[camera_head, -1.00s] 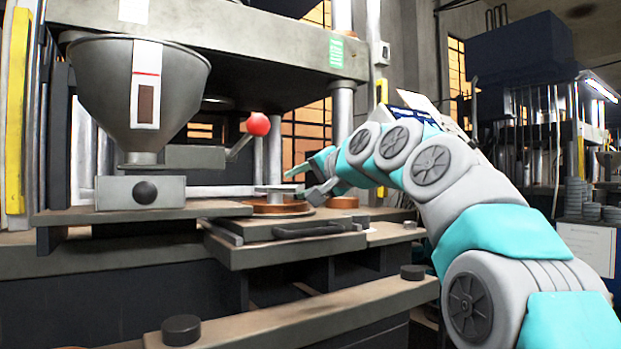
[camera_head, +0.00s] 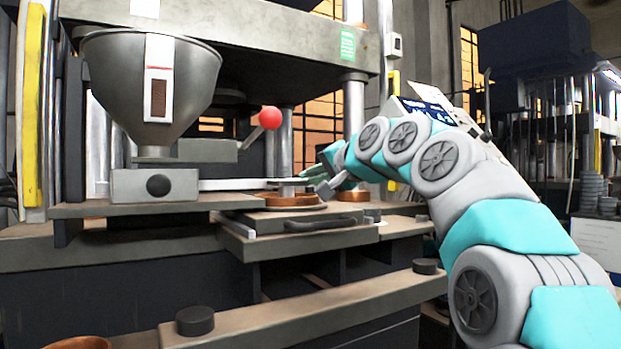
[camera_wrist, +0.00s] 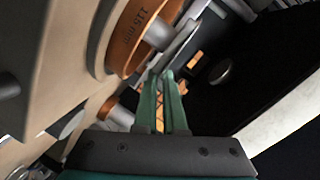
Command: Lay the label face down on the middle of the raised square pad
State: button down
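My gripper (camera_head: 310,176) is beside a copper-coloured ring (camera_head: 291,200) on the press table in the head view. In the wrist view its two green fingers (camera_wrist: 163,78) run close together, with a narrow gap showing orange behind. I cannot tell whether anything thin is between the tips. The ring (camera_wrist: 137,38) is marked "115 mm" and has a grey post (camera_wrist: 158,33) at its centre. No label is clearly seen in or near the gripper. I cannot make out the raised square pad in either view.
A grey hopper (camera_head: 118,85) with a pale strip on its front stands at left. A red ball knob (camera_head: 270,117) is above the ring. A second copper ring (camera_head: 352,195) lies just right of the first. A screen panel (camera_head: 430,105) is behind my arm.

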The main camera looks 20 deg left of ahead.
jog(key=shift+f, duration=0.1)
jog(key=c, duration=1)
grip_release()
jog(key=shift+a, duration=0.1)
jog(key=shift+b+v, duration=0.55)
jog(key=shift+v, duration=3.4)
